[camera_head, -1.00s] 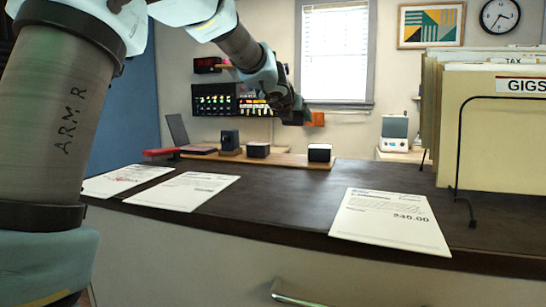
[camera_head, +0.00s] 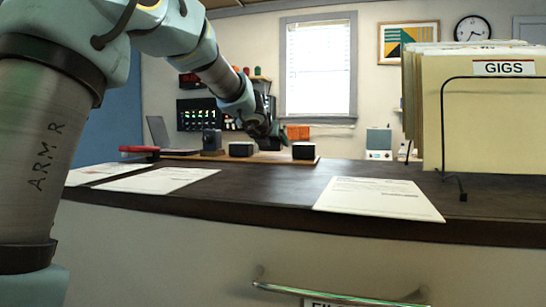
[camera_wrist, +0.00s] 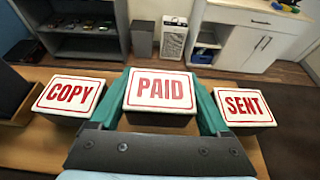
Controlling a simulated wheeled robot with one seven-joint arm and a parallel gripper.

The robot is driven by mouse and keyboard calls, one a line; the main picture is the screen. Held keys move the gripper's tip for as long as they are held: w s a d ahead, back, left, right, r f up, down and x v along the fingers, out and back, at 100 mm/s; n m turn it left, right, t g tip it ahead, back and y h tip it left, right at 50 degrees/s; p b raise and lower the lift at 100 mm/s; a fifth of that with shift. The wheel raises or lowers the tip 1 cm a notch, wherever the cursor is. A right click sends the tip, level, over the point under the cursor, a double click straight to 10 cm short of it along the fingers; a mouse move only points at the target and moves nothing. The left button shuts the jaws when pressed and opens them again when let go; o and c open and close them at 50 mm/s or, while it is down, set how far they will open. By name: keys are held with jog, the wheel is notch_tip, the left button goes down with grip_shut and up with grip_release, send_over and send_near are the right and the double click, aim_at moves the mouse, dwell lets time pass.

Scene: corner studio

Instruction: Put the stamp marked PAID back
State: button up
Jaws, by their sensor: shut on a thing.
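The PAID stamp (camera_wrist: 160,92), a white top with red letters and a red border on a dark body, sits between the teal fingers of my gripper (camera_wrist: 161,84) in the wrist view. The gripper is shut on it. The COPY stamp (camera_wrist: 70,95) stands to its left and the SENT stamp (camera_wrist: 243,106) to its right, on a wooden board (camera_wrist: 98,147). PAID looks larger and a little higher than both. In the head view, my gripper (camera_head: 266,128) is over the gap between two dark stamps (camera_head: 241,149) (camera_head: 304,151); contact with the board cannot be told.
Papers (camera_head: 378,197) lie on the dark counter (camera_head: 260,192). A file rack with a GIGS folder (camera_head: 500,120) stands at the right. A red stapler-like thing (camera_head: 139,150), a laptop (camera_head: 160,132) and a dark blue object (camera_head: 211,140) are left of the stamps.

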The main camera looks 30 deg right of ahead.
jog(key=shift+f+b, duration=0.35)
jog(key=shift+f, duration=0.55)
jog(key=shift+f, duration=0.15)
jog(key=o, duration=1.2)
jog(key=shift+o, duration=0.2)
jog(key=shift+r, duration=0.3)
jog(key=p+v, duration=0.1)
jog(key=v, duration=0.9)
jog(key=shift+s+a+r+p, duration=0.1)
jog(key=shift+s+a+p, duration=0.15)
jog(key=shift+s+p, duration=0.05)
jog(key=shift+s+a+r, duration=0.1)
jog(key=shift+s+a, duration=0.25)
jog(key=shift+s, duration=0.05)
